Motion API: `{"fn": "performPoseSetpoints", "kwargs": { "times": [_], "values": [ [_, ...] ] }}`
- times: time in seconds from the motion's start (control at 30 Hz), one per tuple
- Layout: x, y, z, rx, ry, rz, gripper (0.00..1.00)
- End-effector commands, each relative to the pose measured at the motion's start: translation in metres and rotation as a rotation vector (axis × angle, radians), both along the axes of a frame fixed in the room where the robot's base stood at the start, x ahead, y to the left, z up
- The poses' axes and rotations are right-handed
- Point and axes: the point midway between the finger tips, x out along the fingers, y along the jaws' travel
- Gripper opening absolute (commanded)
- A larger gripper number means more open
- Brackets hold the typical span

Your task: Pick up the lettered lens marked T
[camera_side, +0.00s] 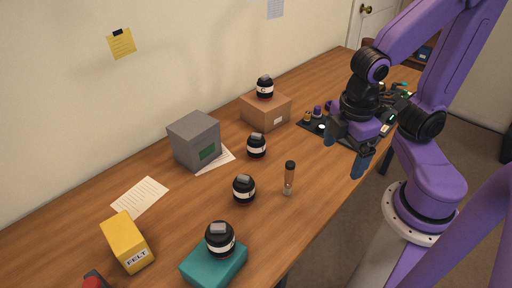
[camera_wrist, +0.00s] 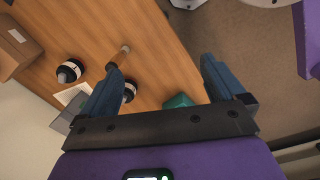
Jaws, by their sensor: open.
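Several black lenses with white label bands show in the side view. One (camera_side: 265,87) stands on a cardboard box, with a letter like C. One (camera_side: 257,146) stands by the grey box, one (camera_side: 244,189) stands nearer on the table, and one (camera_side: 220,239) sits on a teal box. I cannot read a T on any band for certain. My gripper (camera_side: 346,150) is open and empty, above the table's right edge and apart from every lens. In the wrist view its fingers (camera_wrist: 158,65) are spread; one lens (camera_wrist: 70,71) is left of them, another (camera_wrist: 130,91) partly behind the left finger.
A grey box (camera_side: 194,141), cardboard box (camera_side: 266,111), yellow FELT box (camera_side: 127,242) and teal box (camera_side: 214,265) stand on the table. A dark tray (camera_side: 313,127) with small parts lies near my gripper.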

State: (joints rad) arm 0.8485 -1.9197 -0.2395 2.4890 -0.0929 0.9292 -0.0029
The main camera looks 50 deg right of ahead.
Motion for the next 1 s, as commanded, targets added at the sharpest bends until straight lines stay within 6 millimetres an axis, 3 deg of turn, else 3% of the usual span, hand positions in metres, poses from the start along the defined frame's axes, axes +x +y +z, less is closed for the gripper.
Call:
{"fn": "performPoseSetpoints", "kwargs": {
  "times": [0.33, 0.6, 0.8, 1.0],
  "values": [
    [0.118, -0.034, -0.031, -0.532, -0.109, 0.244, 0.97],
    [0.203, -0.045, -0.052, -0.897, -0.119, 0.527, 0.97],
    [0.253, -0.042, -0.077, -1.090, -0.101, 0.767, 0.97],
    [0.278, -0.036, -0.099, -1.175, -0.091, 0.931, 0.97]
  ]
}}
